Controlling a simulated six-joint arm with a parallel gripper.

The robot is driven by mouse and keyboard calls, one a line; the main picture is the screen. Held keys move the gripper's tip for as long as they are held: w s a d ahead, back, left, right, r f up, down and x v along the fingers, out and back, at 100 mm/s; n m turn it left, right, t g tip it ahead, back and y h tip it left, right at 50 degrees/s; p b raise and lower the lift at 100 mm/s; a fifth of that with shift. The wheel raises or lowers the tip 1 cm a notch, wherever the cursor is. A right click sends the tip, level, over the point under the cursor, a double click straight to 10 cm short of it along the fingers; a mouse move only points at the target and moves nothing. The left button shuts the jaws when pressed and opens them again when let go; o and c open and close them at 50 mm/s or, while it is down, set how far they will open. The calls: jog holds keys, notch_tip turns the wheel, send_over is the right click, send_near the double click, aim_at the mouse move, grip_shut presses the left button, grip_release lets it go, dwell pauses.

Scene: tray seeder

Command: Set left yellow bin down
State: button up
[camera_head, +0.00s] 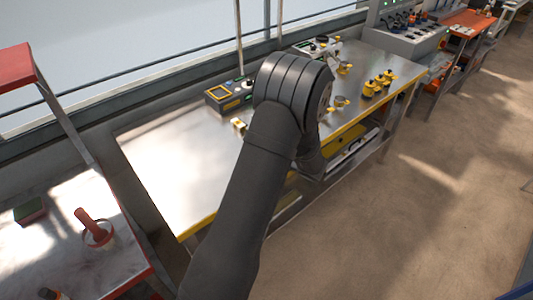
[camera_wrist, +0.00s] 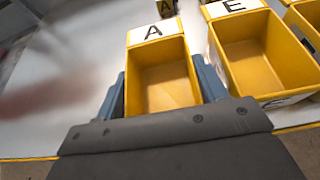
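The left yellow bin (camera_wrist: 163,75), marked A on a white label, sits between the two blue-grey fingers of my gripper (camera_wrist: 160,65) in the wrist view. The fingers lie close against its left and right walls, and it looks empty. I cannot tell whether its underside touches the surface. A second yellow bin (camera_wrist: 252,62), marked E, stands just to its right, also empty. In the head view my arm hides the gripper and the bin it holds.
Another yellow bin (camera_wrist: 305,20) is cut off at the right edge of the wrist view. The metal table (camera_head: 165,165) has bare room at left. A yellow-black control box (camera_head: 226,96) stands at its back.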

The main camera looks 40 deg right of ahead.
jog(key=shift+c, duration=1.4)
jog(key=shift+r, duration=0.1)
jog(key=shift+r, duration=0.45)
jog(key=r, duration=0.3)
jog(key=shift+s+r, duration=0.2)
jog(key=shift+r, duration=0.05)
jog(key=d+r+v, duration=0.1)
jog(key=v, duration=1.1)
jog(key=shift+d+r, duration=0.3)
jog(key=shift+r, duration=0.2)
